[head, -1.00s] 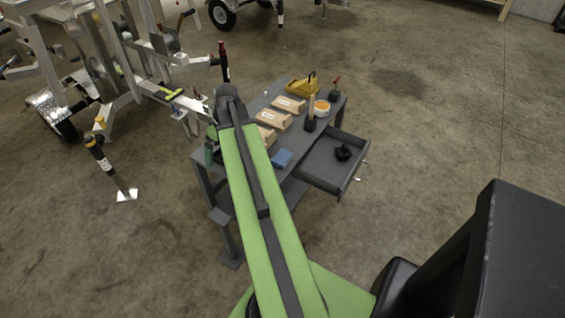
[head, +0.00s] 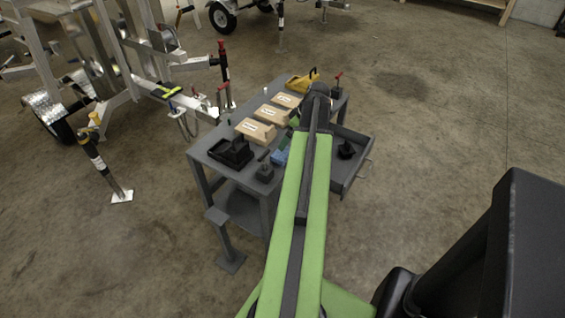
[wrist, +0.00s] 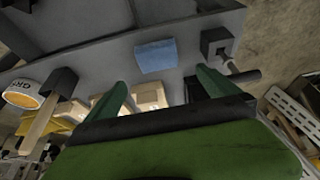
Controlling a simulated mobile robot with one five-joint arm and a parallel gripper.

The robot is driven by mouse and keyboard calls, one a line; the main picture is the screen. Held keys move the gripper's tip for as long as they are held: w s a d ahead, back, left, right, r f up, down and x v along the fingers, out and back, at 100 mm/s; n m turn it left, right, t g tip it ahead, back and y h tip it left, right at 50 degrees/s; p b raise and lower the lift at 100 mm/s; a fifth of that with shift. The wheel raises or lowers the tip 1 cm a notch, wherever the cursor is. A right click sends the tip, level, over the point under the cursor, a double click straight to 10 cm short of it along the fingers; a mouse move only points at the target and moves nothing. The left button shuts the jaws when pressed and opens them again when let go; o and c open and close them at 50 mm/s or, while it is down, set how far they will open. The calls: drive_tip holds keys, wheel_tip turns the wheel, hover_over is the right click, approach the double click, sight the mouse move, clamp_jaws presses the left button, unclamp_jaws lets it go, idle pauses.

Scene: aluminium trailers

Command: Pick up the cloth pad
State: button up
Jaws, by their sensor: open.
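The cloth pad is a small blue block-like pad (head: 280,157) near the front edge of the grey workbench, partly hidden by my arm in the head view. In the wrist view the pad (wrist: 156,55) lies on the grey top, just beyond and between my fingertips. My gripper (wrist: 160,84) is open, with its two green fingers apart and nothing between them. It points toward the pad without touching it. In the head view my gripper is mostly hidden behind my arm.
The workbench (head: 208,150) also bears cardboard boxes (head: 272,113), a black tray (head: 232,153), a dark block with a handle (head: 264,171) and a yellow item (head: 303,82). An open drawer (head: 362,168) sticks out at right. The wrist view shows a tub (wrist: 22,96) and a wooden-handled brush (wrist: 42,130).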

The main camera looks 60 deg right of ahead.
drive_tip(key=b, duration=0.4)
hover_over(286, 154)
wheel_tip(286, 154, down, 6)
drive_tip(key=shift+a+r, duration=0.1)
drive_tip(key=shift+s, duration=0.1)
drive_tip(key=b+x, duration=0.5)
drive_tip(key=shift+d, duration=0.25)
drive_tip(key=shift+c, duration=0.4)
